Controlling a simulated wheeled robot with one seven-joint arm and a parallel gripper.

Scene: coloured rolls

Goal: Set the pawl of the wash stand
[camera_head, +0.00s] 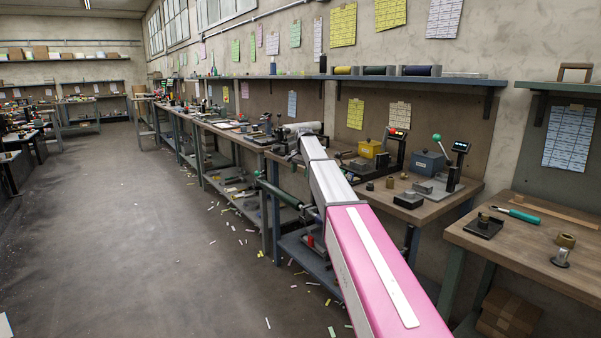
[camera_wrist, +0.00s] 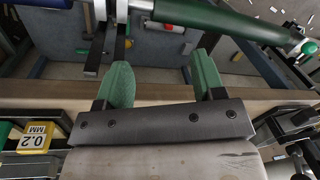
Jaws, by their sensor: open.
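A dark green roll (camera_wrist: 215,17) runs across the top of the wrist view, with a white hub (camera_wrist: 122,8) at its left and a metal end with a green knob (camera_wrist: 309,47) at its right. In the head view the green roll (camera_head: 280,193) sits at the bench's front edge. It appears to belong to the wash stand. I cannot clearly pick out the pawl. My gripper (camera_wrist: 163,66) is open, its two green fingers apart and nothing between them. It is over the bench edge, short of the roll in the wrist view. In the head view my arm hides the fingers.
The wooden bench edge (camera_wrist: 160,92) crosses beneath my fingers. A yellow block marked 0.2 MM (camera_wrist: 36,139) lies at left. In the head view, a blue box (camera_head: 429,162) and a green-knobbed lever (camera_head: 437,138) stand right of my arm. The aisle floor (camera_head: 130,240) is open.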

